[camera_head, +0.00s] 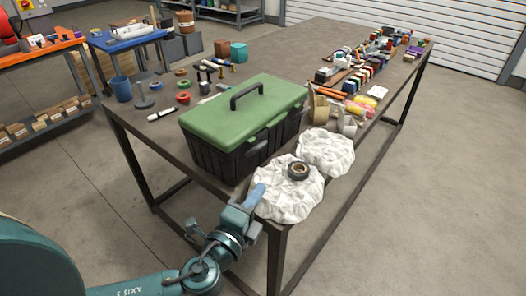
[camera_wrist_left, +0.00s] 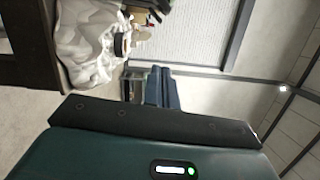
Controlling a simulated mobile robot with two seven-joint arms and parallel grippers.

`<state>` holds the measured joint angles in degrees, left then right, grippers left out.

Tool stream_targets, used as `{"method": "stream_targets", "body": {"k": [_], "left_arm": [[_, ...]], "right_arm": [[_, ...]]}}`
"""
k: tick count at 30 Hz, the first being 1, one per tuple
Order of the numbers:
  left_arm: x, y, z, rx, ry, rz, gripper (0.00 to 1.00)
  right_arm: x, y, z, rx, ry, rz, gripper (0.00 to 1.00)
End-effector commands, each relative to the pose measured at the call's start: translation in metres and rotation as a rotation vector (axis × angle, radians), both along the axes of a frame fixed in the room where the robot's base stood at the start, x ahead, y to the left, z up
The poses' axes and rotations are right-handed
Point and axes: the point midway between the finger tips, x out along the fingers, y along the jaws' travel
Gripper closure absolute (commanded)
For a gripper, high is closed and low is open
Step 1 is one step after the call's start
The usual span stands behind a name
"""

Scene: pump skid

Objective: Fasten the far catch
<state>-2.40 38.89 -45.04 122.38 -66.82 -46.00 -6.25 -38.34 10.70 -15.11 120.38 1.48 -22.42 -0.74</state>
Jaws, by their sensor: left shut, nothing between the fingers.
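A toolbox with a green lid (camera_head: 235,108) and a black body (camera_head: 222,155) stands on the near end of the dark table. Its lid lies down on the body, with a dark handle on top. Small catches show on its right-hand long side, a nearer one (camera_head: 256,141) and a far one (camera_head: 298,108); whether they are fastened is too small to tell. My left gripper (camera_head: 257,192) is shut and empty, beside the table's near corner, in front of the toolbox and apart from it. My right gripper is not seen.
Crumpled white cloths (camera_head: 327,152) lie right of the toolbox, and a dark tape roll (camera_head: 298,170) sits on the nearer one. Mugs, tape rolls and small tools crowd the table behind. The floor to the right is free.

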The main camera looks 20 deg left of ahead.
Motion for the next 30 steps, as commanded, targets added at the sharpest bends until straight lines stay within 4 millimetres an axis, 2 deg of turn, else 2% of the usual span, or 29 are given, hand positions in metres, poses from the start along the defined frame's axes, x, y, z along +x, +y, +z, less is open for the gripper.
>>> {"method": "stream_targets", "body": {"k": [7,11,17,24,27,30], "left_arm": [[0.002,0.0,0.0,-0.003,0.001,0.0,1.0],[0.015,-0.002,0.002,-0.003,0.0,0.001,1.0],[0.054,-0.007,0.005,-0.004,-0.001,0.002,1.0],[0.104,-0.014,0.005,-0.004,0.0,0.001,1.0],[0.107,0.006,0.005,0.001,0.004,0.001,1.0],[0.111,0.016,0.006,-0.002,0.003,0.001,1.0]], "right_arm": [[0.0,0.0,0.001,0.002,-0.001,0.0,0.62],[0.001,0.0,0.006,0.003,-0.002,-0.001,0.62],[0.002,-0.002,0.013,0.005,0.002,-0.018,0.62],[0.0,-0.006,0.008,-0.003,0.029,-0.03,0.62],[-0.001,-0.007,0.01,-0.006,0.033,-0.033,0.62],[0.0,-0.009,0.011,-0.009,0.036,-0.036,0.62]]}}
